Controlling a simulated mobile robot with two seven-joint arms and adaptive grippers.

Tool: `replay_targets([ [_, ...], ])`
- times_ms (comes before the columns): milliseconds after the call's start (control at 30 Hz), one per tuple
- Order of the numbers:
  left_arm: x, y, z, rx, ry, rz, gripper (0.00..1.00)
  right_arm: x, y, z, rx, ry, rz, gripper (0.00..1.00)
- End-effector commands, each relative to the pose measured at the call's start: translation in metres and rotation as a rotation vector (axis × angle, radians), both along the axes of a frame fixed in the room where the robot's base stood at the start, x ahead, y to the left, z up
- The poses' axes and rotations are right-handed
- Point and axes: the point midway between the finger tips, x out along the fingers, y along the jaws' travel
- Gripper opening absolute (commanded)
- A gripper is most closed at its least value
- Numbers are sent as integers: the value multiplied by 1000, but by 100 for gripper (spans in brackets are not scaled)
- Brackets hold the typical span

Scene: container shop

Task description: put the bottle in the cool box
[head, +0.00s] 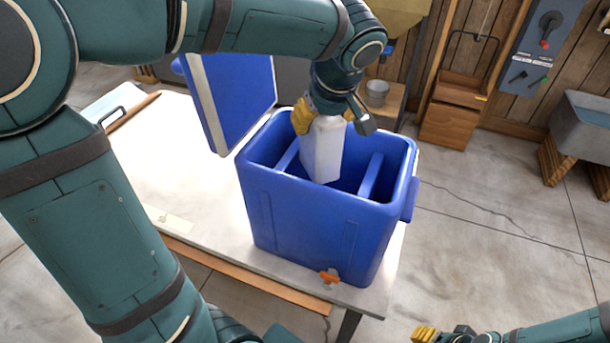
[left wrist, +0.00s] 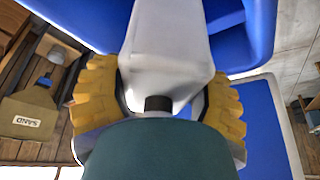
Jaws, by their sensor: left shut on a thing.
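A white bottle (head: 322,152) hangs upright in the mouth of the blue cool box (head: 318,225), its lower part between two inner dividers. My left gripper (head: 322,118), with yellow finger pads, is shut on the bottle near its top. In the left wrist view the bottle (left wrist: 168,60) lies between the two yellow pads, with its dark cap close to the palm. The cool box stands on the table with its lid (head: 230,100) open at the left. I cannot tell whether the bottle touches the box floor. My right gripper (head: 425,335) shows only partly at the bottom right edge.
The white table (head: 190,195) has free room left of the box. An orange spigot (head: 329,277) sticks out low at the box front. A grey bucket (head: 376,92) stands on a wooden stand behind. A wooden crate rack (head: 452,115) and a sink (head: 585,125) stand at the wall.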

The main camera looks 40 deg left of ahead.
Motion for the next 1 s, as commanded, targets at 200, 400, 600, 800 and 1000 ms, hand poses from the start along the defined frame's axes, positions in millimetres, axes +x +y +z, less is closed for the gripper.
replay_targets([
  [200,0,0,0,0,-2,-1,21,0,0,0,0,1,0,47],
  [400,0,0,0,0,-2,-1,100,0,0,0,0,0,0,47],
  [600,0,0,0,-1,1,0,100,0,0,0,0,0,0,47],
  [800,-3,-6,16,-1,-4,-2,100,0,0,0,0,0,0,47],
  [1000,-10,-19,53,-2,-7,-2,100,0,0,0,0,0,0,47],
])
